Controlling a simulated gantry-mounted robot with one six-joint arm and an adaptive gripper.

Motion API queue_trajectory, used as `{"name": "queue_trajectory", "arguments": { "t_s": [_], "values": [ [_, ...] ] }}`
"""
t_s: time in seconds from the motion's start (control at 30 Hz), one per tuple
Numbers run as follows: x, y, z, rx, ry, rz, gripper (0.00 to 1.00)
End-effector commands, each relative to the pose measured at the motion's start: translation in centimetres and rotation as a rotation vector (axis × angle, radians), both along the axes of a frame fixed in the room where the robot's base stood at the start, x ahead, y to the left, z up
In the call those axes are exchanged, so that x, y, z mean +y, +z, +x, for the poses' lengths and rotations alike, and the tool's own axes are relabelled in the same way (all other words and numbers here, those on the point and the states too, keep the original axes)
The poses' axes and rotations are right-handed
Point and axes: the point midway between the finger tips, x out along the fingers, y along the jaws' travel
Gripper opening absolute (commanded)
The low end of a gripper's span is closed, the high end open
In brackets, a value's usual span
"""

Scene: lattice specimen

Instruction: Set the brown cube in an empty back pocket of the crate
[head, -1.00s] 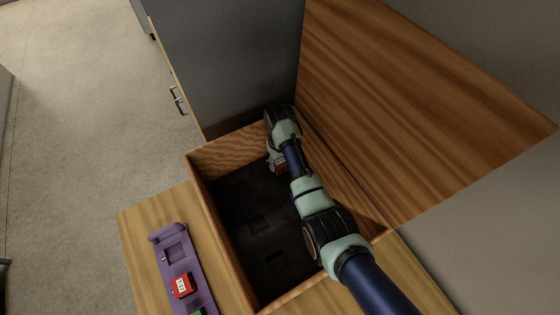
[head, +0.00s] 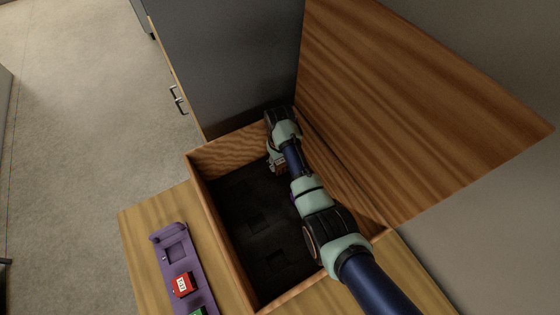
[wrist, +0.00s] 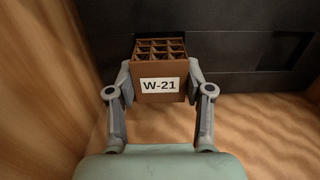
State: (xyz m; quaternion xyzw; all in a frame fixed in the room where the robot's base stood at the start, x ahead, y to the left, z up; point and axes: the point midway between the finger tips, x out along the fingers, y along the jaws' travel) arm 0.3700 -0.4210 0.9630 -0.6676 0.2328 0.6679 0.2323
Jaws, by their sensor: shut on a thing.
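The brown cube (wrist: 158,88) has an open lattice top and a white label reading W-21. My gripper (wrist: 160,82) is shut on it, one finger on each side, and holds it upright. The wooden crate (head: 228,150) has a dark floor with square pockets (head: 276,260). In the head view my gripper (head: 277,162) is inside the crate, near its back right corner. In the wrist view the cube overlaps a dark recess (wrist: 194,42) in the floor. I cannot tell whether the cube's base is in it.
A large wooden panel (head: 410,110) rises along the crate's right side, and a grey panel (head: 230,70) stands behind. Left of the crate, a purple rack (head: 176,252) holds a red cube (head: 183,284) and a green cube (head: 198,311).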

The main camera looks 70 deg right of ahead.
Motion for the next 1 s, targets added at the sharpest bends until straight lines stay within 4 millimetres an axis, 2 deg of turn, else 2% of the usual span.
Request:
{"name": "queue_trajectory", "arguments": {
  "t_s": [1.0],
  "values": [
    [0.0, -1.4, 0.0, -0.001, 0.0, -0.001, 0.21]
  ]
}}
